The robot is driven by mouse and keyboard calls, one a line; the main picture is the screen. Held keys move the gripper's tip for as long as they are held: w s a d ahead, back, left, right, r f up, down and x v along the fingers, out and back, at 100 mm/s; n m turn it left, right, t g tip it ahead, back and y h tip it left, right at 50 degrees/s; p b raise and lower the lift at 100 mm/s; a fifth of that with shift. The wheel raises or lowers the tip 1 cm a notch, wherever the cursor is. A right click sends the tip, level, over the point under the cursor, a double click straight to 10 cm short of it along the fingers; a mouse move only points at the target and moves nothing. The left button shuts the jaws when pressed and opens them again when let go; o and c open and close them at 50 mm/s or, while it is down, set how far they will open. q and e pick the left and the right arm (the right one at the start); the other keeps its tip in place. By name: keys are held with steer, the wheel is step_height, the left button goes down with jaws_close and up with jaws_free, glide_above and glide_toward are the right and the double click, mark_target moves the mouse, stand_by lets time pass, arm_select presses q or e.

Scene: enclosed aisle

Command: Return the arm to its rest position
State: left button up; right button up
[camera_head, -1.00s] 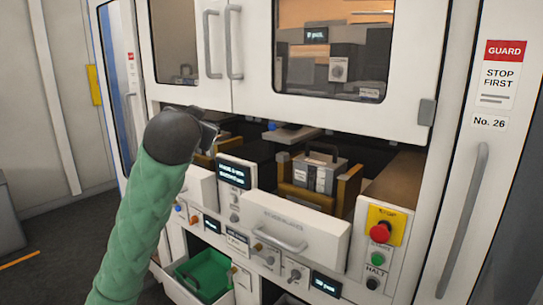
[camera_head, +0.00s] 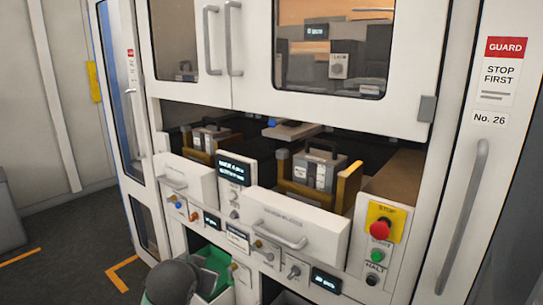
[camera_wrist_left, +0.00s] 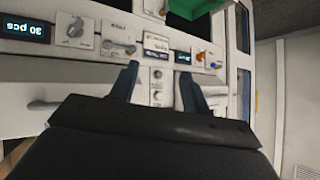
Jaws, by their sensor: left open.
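My left arm shows only as a dark rounded joint (camera_head: 172,282) at the bottom of the head view, in front of the green bin. Its fingers are hidden there. In the left wrist view my left gripper (camera_wrist_left: 157,88) has two dark blue fingers held apart with nothing between them. They are in front of the white control panel (camera_wrist_left: 157,62). My right gripper is in neither view.
The white machine has two drawers with grey boxes, one at the left (camera_head: 207,138) and one at the middle (camera_head: 318,168). A red stop button (camera_head: 381,228) sits at the right. A green bin (camera_head: 214,262) is low down. Floor at the left is open.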

arm_select(q)
steer(key=s+f+n+g, duration=0.1)
steer(key=s+f+g, duration=0.1)
steer(key=s+f, duration=0.65)
steer(key=s+f+g, duration=0.2)
steer(key=s+f, duration=0.4)
steer(key=f, duration=0.5)
steer(key=s+f+g, duration=0.2)
steer(key=s+f, duration=0.4)
steer(key=s, duration=0.3)
steer(key=s+f+g, duration=0.3)
steer(key=s+f, duration=0.4)
steer(key=s, duration=0.3)
steer(key=shift+d, duration=0.45)
steer(key=shift+s, duration=0.1)
